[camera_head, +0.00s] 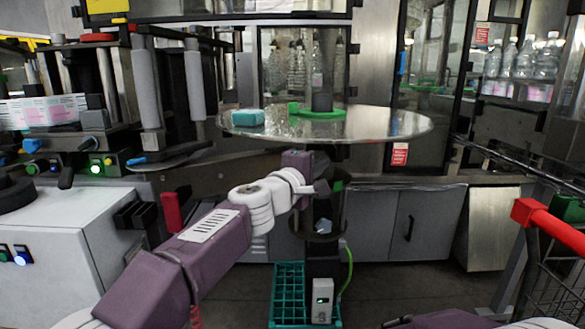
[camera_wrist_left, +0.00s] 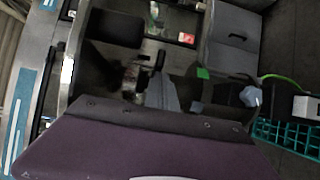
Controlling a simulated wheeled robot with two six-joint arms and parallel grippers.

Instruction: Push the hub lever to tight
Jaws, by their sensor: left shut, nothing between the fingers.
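A large shiny round plate (camera_head: 385,125) lies level in the middle of the head view. A green piece (camera_head: 308,113) sits at its centre around a dark upright hub post (camera_head: 322,102). I cannot tell for certain which part is the hub lever or how it is set. My left gripper (camera_head: 311,170) is just below the plate's front edge, in front of the dark stand, and is shut and empty. Its fingertips are hard to make out. The left wrist view mostly shows my purple wrist, with no clear view of the hub. My right gripper is out of view.
A teal block (camera_head: 248,118) lies on the plate's left side. A teal crate (camera_head: 287,290) stands on the floor below. A white cabinet (camera_head: 85,235) is at left, a red-handled cart (camera_head: 545,222) at right. Grey cabinets (camera_head: 380,220) stand behind.

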